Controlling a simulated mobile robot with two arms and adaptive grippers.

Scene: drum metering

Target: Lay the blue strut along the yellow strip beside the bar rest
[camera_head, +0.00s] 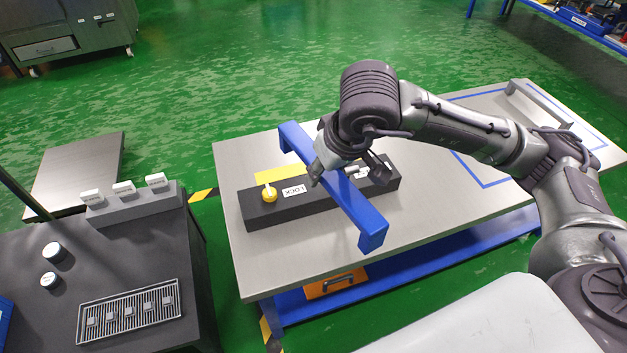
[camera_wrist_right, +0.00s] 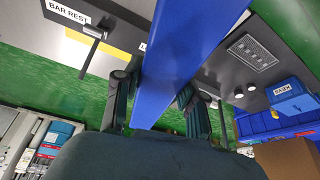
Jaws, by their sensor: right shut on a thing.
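The blue strut (camera_head: 362,212) is a long bar with a bent-down foot at each end. My right gripper (camera_head: 345,178) is shut on its middle, and the strut (camera_wrist_right: 190,45) also runs between the fingers in the right wrist view. The yellow strip (camera_head: 272,176) lies on the metal table behind that block, partly hidden by the strut. A BAR REST label (camera_wrist_right: 68,11) shows in the wrist view beside a dark peg (camera_wrist_right: 93,34). My left gripper is not in view.
A yellow knob (camera_head: 269,194) stands on the dark block. The metal table (camera_head: 300,250) has bare room in front and blue outlines (camera_head: 480,178) at right. A dark bench (camera_head: 130,255) with a slotted tray (camera_head: 130,308) stands at left.

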